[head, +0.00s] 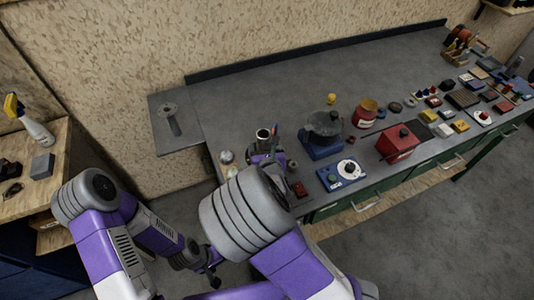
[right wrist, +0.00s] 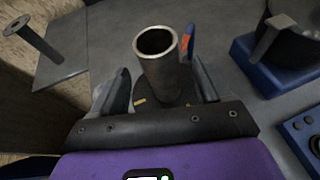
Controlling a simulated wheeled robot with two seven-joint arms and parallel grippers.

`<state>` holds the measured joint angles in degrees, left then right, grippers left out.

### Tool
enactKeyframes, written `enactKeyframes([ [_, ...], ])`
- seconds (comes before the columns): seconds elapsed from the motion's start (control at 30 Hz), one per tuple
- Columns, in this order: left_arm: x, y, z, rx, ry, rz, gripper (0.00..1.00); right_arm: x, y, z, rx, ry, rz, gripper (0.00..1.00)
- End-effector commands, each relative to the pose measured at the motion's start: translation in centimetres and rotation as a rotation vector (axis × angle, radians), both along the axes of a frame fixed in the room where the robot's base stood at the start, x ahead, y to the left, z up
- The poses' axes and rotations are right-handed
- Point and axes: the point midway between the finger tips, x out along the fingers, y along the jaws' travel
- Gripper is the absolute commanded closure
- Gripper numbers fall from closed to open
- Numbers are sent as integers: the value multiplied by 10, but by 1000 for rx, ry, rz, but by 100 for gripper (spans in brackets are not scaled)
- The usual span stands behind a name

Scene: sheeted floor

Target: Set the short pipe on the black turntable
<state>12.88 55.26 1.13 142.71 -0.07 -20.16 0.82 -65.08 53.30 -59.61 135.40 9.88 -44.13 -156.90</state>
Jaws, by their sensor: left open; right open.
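The short pipe (right wrist: 160,68), a grey metal tube, stands upright with its open top showing. It also shows in the head view (head: 263,139), near the bench's left end. My right gripper (right wrist: 161,84) is open, with one finger on each side of the pipe; in the head view it (head: 267,158) is partly hidden by my arm. Under the pipe is a dark round surface (right wrist: 177,101) with small yellow marks, which looks like the black turntable. The pipe's foot is mostly hidden, so exact contact cannot be told. My left gripper (head: 212,279) hangs open, low over the floor.
An orange-and-blue tool (right wrist: 187,42) stands close behind the pipe. A blue-based device (head: 322,143) with a dark round top is to the right. A side plate with a peg (head: 171,122) is at the left. The bench's back middle is clear.

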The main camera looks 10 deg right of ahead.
Motion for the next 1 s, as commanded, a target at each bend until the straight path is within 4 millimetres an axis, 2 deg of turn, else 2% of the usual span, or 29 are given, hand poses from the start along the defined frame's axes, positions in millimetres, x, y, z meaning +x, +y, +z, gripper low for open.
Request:
enactKeyframes([
  [0.1, 0, 0, 8, 0, 0, 0, 18, -24, 3, 12, 0, 0, 3, 23],
  [0.33, 0, 0, 15, 0, 0, 0, 18, -52, 4, 23, 0, 0, 1, 23],
  [0.5, 0, 0, 15, 0, 0, 0, 18, -58, 4, 25, 1, -1, 0, 23],
  [1.0, 0, 0, 15, 0, 0, 0, 18, -58, 4, 25, 1, 0, 0, 23],
])
